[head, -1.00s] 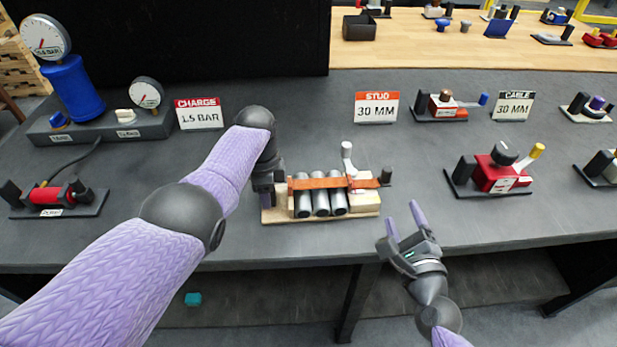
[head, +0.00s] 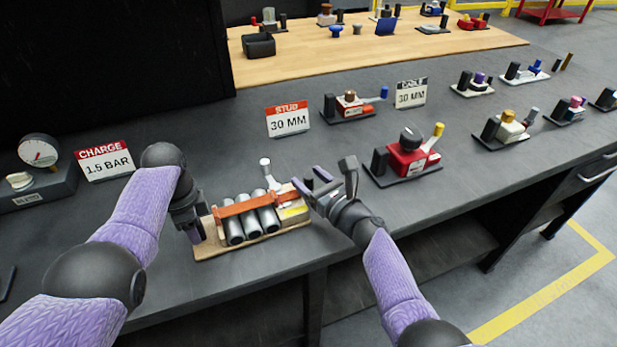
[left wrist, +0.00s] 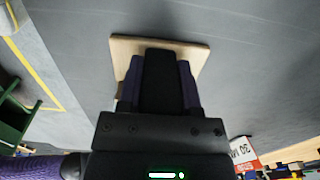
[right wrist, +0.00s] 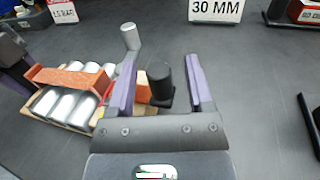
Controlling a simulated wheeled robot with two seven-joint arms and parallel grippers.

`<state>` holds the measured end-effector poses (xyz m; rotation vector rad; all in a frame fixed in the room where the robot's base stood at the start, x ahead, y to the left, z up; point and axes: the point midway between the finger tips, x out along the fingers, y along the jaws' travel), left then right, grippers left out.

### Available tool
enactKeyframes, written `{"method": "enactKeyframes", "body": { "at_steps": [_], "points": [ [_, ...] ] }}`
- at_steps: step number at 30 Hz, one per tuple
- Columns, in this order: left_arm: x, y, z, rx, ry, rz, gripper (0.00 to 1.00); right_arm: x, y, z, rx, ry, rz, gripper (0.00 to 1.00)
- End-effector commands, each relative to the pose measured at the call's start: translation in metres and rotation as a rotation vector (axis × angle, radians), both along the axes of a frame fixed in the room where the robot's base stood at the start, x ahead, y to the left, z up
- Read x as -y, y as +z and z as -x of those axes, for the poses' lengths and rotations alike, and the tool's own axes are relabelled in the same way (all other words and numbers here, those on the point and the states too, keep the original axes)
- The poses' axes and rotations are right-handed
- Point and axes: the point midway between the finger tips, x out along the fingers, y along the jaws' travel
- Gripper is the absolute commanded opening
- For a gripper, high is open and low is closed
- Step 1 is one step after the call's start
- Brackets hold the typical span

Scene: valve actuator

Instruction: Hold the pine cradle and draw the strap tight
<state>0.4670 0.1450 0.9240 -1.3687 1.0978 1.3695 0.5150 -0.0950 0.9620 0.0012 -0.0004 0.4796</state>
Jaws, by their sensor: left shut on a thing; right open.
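The pine cradle (head: 268,237) sits on the dark bench with three silver cylinders (head: 250,222) side by side in it. An orange strap (head: 237,207) crosses over them; it also shows in the right wrist view (right wrist: 68,80). My left gripper (head: 196,222) is shut on the cradle's left end; the left wrist view shows the pine board (left wrist: 125,48) beyond its fingers. My right gripper (head: 311,182) is open at the strap's right end. In the right wrist view, a black upright grip (right wrist: 160,83) appears between its fingers; contact cannot be told.
A silver lever (head: 267,172) stands up behind the cradle. Behind are the STUD sign (head: 288,120) and CABLE sign (head: 411,93). A red fixture (head: 408,155) with a black knob stands right of my right gripper.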

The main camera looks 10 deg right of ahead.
Motion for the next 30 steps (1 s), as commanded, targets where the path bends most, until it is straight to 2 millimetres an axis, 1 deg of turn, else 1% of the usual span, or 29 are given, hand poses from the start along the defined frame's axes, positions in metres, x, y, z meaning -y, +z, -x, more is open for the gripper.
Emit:
{"method": "enactKeyframes", "body": {
  "at_steps": [3,10,11,12,14,15,17,18,20,30],
  "points": [
    [0.0002,0.0002,-0.0001,0.0,0.0,0.001,0.0,-0.0033,0.0004,-0.005,0.0,0.001,0.0,0.66],
    [0.0002,0.0002,0.0,0.0,0.0,0.001,0.0,-0.0036,0.0002,-0.0054,0.0,0.001,0.001,0.66],
    [0.0002,0.0002,0.0,0.0,0.0,0.001,0.0,-0.0036,0.0002,-0.0054,0.0,0.001,0.001,0.62],
    [0.0002,0.0002,0.0,0.0,0.0,0.001,0.0,-0.0036,0.0001,-0.0054,0.0,0.001,0.001,0.53],
    [0.0002,0.0002,0.0,0.0,0.0,0.001,0.0,-0.0035,0.0001,-0.0053,0.0,0.001,0.001,0.41],
    [0.0002,0.0002,0.0,0.0,0.0,0.001,0.0,-0.0035,0.0001,-0.0053,0.0,0.001,0.001,0.32],
    [0.0002,0.0002,0.0,0.0,-0.001,0.001,0.0,-0.0034,0.0,-0.0052,0.0,0.001,0.001,0.2],
    [0.0002,0.0002,0.0,0.0,-0.001,0.001,0.0,-0.0034,0.0,-0.0052,0.0,0.001,0.001,0.11],
    [0.0002,0.0002,0.0,0.0,-0.001,0.001,0.0,-0.0034,0.0,-0.0052,0.0,0.001,0.001,0.0],
    [0.0002,0.0002,0.0,0.0,-0.001,0.0,0.0,-0.0033,-0.0002,-0.005,-0.001,0.001,0.002,0.0]
  ]
}}
